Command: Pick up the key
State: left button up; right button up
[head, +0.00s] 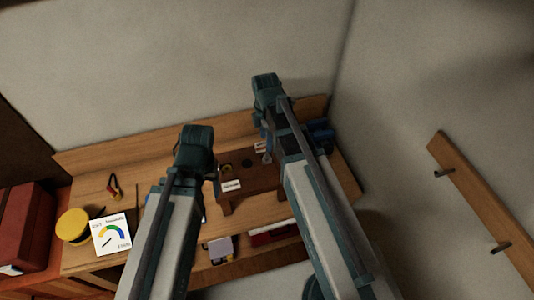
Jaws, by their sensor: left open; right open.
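I cannot clearly make out the key. A small pale grey item (267,158) at the back right of the dark brown wooden stand (262,180) may be it, but it is too small to tell. My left gripper (212,178) is open beside the stand's left end, partly hidden by its own arm. My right gripper (265,140) is open above the stand's back right part, close to the pale item. My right arm covers the stand's right end. Nothing shows held in either gripper.
The wooden workbench (150,170) stands against the wall. A yellow round item (73,226), a white gauge card (112,233) and red-yellow pliers (114,187) lie at left. A small grey-white box (219,248) and a red item (272,233) are at the front. Blue items (321,135) are at back right.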

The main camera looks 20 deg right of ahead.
aim_at(267, 156)
pick_arm(q)
jog(key=shift+f, duration=0.7)
pick_arm(e)
jog(key=shift+f, duration=0.75)
pick_arm(q)
jog(key=shift+b, duration=0.3)
pick_arm(e)
notch_tip(267, 156, down, 5)
jog(key=b, duration=0.5)
jog(key=shift+d+f, duration=0.15)
pick_arm(q)
notch_tip(267, 156, down, 5)
jog(key=shift+f, duration=0.15)
pick_arm(e)
grip_shut()
